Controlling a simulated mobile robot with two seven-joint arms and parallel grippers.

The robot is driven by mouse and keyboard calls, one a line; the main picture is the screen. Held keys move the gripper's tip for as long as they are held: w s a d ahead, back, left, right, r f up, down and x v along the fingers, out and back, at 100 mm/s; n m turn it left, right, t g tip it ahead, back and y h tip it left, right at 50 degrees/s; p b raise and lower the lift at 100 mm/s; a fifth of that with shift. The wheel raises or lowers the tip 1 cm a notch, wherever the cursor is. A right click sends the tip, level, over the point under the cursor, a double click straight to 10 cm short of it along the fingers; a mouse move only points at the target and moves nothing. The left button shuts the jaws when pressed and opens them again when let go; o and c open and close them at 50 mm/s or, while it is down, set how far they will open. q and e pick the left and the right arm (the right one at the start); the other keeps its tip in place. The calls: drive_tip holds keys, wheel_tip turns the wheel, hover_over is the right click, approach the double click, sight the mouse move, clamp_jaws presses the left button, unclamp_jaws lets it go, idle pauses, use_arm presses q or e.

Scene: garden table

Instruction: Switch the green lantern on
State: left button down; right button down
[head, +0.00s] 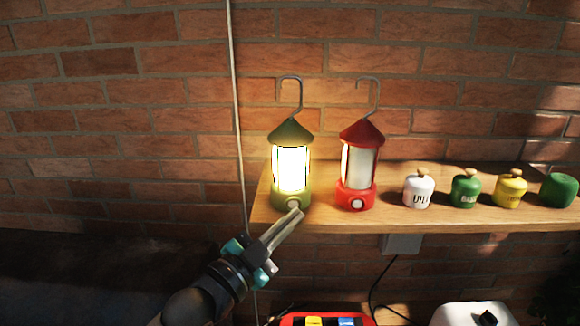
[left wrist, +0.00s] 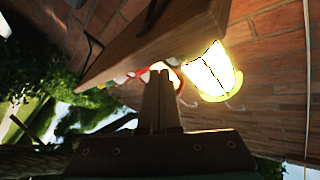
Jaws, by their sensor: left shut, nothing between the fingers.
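The green lantern (head: 290,132) stands upright at the left end of the wooden shelf, and its glass glows bright yellow-white. A round pale button (head: 292,204) sits on the front of its green base. My left gripper (head: 297,215) is shut and empty, with its fingertips at the lower front of that base, close to the button. I cannot tell whether they touch it. In the left wrist view the glowing lantern (left wrist: 215,73) is just beyond the shut fingers (left wrist: 160,85). My right gripper is not in view.
A red lantern (head: 358,192), unlit, stands on the shelf (head: 400,218) to the right of the green one. Several small jars, white (head: 418,190), green (head: 464,190) and yellow (head: 510,190), stand further right. A brick wall is behind. A red tray (head: 290,320) shows at the bottom edge.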

use_arm(q)
drive_tip(key=s+p, duration=0.3)
drive_tip(key=s, duration=0.3)
drive_tip(key=shift+d, duration=0.4)
